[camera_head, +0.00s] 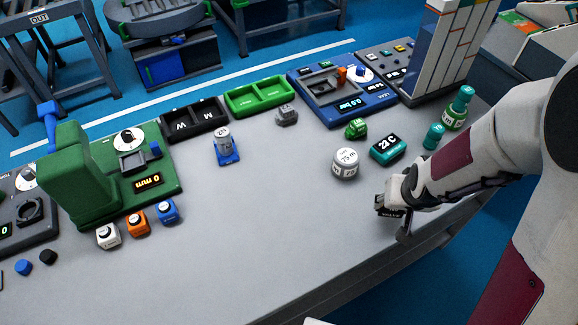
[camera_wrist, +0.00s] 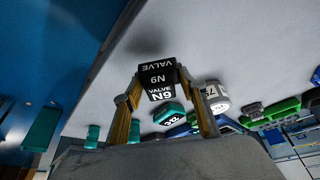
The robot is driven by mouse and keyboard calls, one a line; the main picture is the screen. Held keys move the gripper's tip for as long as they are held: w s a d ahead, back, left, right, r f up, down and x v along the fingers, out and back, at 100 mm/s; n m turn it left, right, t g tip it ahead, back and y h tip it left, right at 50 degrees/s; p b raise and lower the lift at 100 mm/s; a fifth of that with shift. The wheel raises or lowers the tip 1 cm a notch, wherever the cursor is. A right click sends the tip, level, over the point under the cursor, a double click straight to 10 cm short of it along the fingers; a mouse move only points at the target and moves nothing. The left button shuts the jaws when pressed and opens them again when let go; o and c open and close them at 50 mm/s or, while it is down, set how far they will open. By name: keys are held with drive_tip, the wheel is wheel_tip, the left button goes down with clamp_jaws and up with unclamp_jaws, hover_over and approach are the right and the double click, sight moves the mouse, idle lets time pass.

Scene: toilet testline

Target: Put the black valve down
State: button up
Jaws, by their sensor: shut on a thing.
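The black valve (camera_wrist: 158,74) is a small block with white lettering that reads "VALVE" and "N9" or "6N". My gripper (camera_wrist: 160,90) is shut on it, with one finger on each side of the block in the wrist view. In the head view my gripper (camera_head: 397,207) is near the front right edge of the grey table (camera_head: 270,255), and the dark valve (camera_head: 388,206) shows at its tip. Whether the valve touches the table or hangs just above it, I cannot tell.
A teal cylinder (camera_head: 433,137) and a green bottle (camera_head: 459,108) stand at the right. The table's front middle is clear.

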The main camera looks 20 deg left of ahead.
drive_tip(key=a+n, duration=0.1)
drive_tip(key=a, duration=0.4)
drive_tip(key=w+a+n+y, duration=0.1)
drive_tip(key=a, duration=0.5)
drive_tip(key=w+a+r+n, duration=0.1)
drive_tip(key=a, duration=0.5)
drive_tip(key=shift+w+a+r+n+y, duration=0.1)
drive_tip(key=shift+w+a+n+y, duration=0.1)
drive_tip(key=shift+n+y, duration=0.15)
drive_tip(key=a+r+n, duration=0.1)
drive_tip(key=a+r, duration=0.1)
drive_tip(key=a, duration=0.7)
drive_tip(key=s+a+r+n+g, duration=0.1)
drive_tip(key=a+r+n, duration=0.1)
drive_tip(key=a, duration=0.7)
drive_tip(key=shift+s+a+r+y, duration=0.15)
drive_tip(key=shift+a+r+y, duration=0.25)
drive_tip(key=shift+r, duration=0.3)
drive_tip(key=shift+d+n, duration=0.1)
drive_tip(key=shift+n, duration=0.15)
drive_tip(key=shift+f, duration=3.15)
drive_tip(key=shift+f, duration=1.9)
drive_tip(key=shift+f, duration=0.15)
